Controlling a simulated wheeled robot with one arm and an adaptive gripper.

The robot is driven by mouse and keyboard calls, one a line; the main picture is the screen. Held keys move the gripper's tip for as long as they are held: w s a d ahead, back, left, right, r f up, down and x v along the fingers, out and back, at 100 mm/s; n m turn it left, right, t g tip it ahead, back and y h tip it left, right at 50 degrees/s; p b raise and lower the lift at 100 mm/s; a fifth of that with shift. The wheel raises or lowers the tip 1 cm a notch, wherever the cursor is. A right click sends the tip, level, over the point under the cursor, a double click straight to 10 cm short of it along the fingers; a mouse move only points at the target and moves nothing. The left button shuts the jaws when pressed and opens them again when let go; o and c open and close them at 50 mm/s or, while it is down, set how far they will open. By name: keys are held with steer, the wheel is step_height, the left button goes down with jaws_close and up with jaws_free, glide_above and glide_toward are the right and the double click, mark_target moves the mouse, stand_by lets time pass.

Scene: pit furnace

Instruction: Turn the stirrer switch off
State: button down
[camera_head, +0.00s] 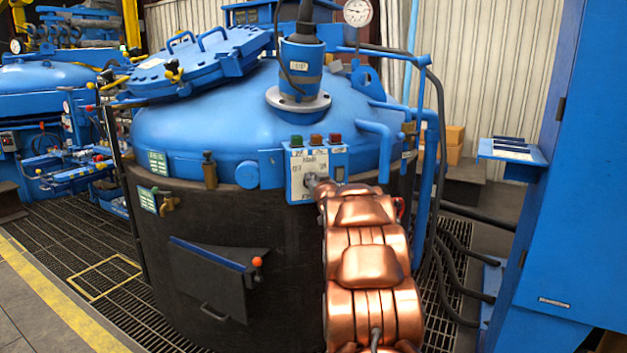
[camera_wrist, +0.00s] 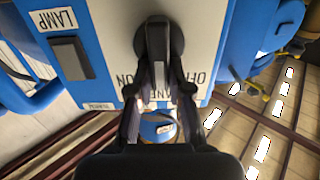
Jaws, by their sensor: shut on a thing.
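The stirrer switch (camera_wrist: 158,42) is a dark round knob with a grey lever on a white panel in the wrist view. Its lever points down the picture, between the upside-down ON and OFF labels. My gripper (camera_wrist: 158,92) has one finger on each side of the lever and is shut on it. In the head view the blue control box (camera_head: 297,176) with a white face is on the front of the furnace (camera_head: 230,130). My gripper (camera_head: 318,186) reaches its lower part, and my copper-coloured arm covers the lower right.
Green, brown and red buttons (camera_head: 315,140) top the box. A grey LAMP rocker (camera_wrist: 70,57) is beside the knob. A brass tap (camera_head: 168,203) and a red-knobbed hatch lever (camera_head: 257,262) are at left. Blue pipes (camera_head: 380,140) and a blue cabinet (camera_head: 570,180) are at right.

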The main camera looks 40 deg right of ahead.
stand_by(0.3)
steer(key=shift+w+a+f+n+b, duration=0.2)
steer(key=shift+n+b, duration=0.6)
steer(key=shift+n, duration=0.7)
steer(key=shift+w+a+f+n+b, duration=0.1)
steer(key=shift+a+n+b, duration=0.2)
steer(key=shift+n+b, duration=0.9)
steer(key=shift+w+a+f+n+b, duration=0.1)
steer(key=shift+a+n+b, duration=0.25)
steer(key=shift+n, duration=1.45)
steer(key=shift+d+r, duration=0.1)
steer(key=c, duration=1.1)
jaws_free()
steer(key=shift+v, duration=6)
